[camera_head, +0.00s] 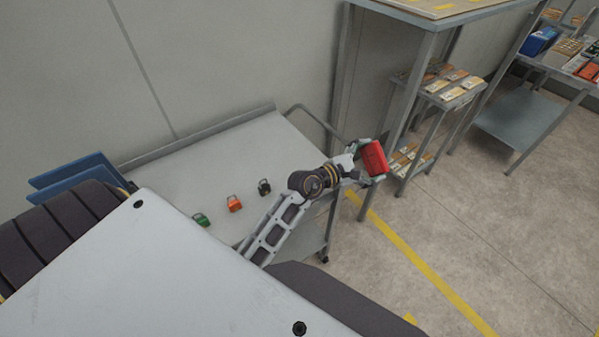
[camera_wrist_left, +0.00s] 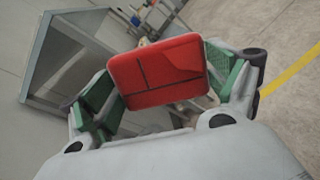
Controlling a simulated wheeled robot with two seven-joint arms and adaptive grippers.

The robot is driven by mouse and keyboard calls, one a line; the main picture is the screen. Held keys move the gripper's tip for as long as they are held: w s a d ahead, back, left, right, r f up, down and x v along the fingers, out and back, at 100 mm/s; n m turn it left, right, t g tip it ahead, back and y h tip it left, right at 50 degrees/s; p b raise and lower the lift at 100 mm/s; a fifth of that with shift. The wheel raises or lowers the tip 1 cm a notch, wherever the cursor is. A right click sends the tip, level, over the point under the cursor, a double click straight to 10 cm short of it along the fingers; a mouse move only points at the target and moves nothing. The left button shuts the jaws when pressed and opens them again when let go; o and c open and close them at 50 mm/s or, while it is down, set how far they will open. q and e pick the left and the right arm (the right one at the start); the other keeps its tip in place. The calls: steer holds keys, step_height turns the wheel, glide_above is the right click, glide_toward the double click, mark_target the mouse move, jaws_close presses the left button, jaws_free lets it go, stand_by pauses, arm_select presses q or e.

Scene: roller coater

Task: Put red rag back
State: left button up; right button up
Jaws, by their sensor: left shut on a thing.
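The red rag (camera_head: 374,158) is a folded red block-like pad. My left gripper (camera_head: 366,160) is shut on it and holds it in the air past the right end of the grey cart top. In the left wrist view the rag (camera_wrist_left: 158,72) sits between the green-padded fingers of the left gripper (camera_wrist_left: 165,85), and its front face shows dark seam lines. My right gripper is not in view.
A grey cart (camera_head: 245,150) holds green (camera_head: 201,219), orange (camera_head: 235,204) and black (camera_head: 264,187) small items, with blue panels (camera_head: 80,175) at its left. A tall table (camera_head: 425,20) and shelves with boxes (camera_head: 450,85) stand beyond. Open floor (camera_head: 480,230) lies right.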

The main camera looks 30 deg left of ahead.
mark_target(373, 170)
arm_select(q)
steer(key=shift+w+d+f+m+g+h, duration=0.15)
steer(key=shift+d+m+g+h, duration=0.35)
steer(key=shift+d+m+g, duration=0.45)
steer(key=shift+d+f+m+g+b, duration=0.15)
steer(key=shift+d+m+g+b, duration=0.1)
steer(key=shift+d+g, duration=0.35)
steer(key=shift+d+f+m+g+b, duration=0.15)
steer(key=shift+d+m+g+b, duration=0.1)
steer(key=shift+g, duration=0.5)
steer(key=shift+d+f+m+g, duration=0.1)
steer(key=shift+f+m+g, duration=0.15)
steer(key=shift+f+g, duration=0.45)
steer(key=shift+s+a+f+g+y+b, duration=0.1)
steer(key=shift+a+f+g+y+b, duration=0.15)
steer(key=shift+g, duration=0.25)
steer(key=shift+s+a+f+g+y+b, duration=0.1)
steer(key=shift+a+f+g+y, duration=0.1)
steer(key=shift+g+y, duration=0.25)
steer(key=s+a+n+g+y+b, duration=0.1)
steer(key=a+n+g+y, duration=0.1)
steer(key=a, duration=1)
steer(key=s+a+r+n+g+y+b, duration=0.1)
steer(key=s+a+n+g+y, duration=0.1)
steer(key=a, duration=1.1)
steer(key=shift+s+r+n+g+y, duration=0.2)
steer(key=shift+n+g+y, duration=0.55)
steer(key=shift+n+y, duration=0.35)
steer(key=shift+f, duration=0.1)
